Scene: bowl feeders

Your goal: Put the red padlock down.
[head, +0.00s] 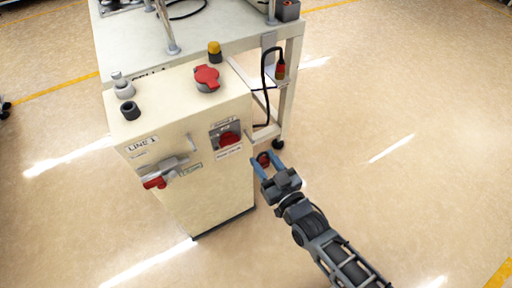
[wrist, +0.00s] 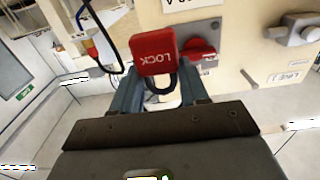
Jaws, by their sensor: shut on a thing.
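The red padlock (wrist: 153,50), marked LOCK, is between the blue-grey fingers of my gripper (wrist: 157,80) in the wrist view. Its dark shackle (wrist: 163,88) points toward the palm. In the head view the padlock (head: 264,159) is small and partly hidden by the fingertips. My gripper (head: 266,165) is shut on it, in the air right of the cream cabinet (head: 180,125). The padlock looks apart from the cabinet, though the exact gap is hard to tell.
The cabinet's front has a red rotary switch (head: 229,138) and a red-handled lever (head: 156,183). A cable (head: 264,75) hangs behind. The floor at right is clear.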

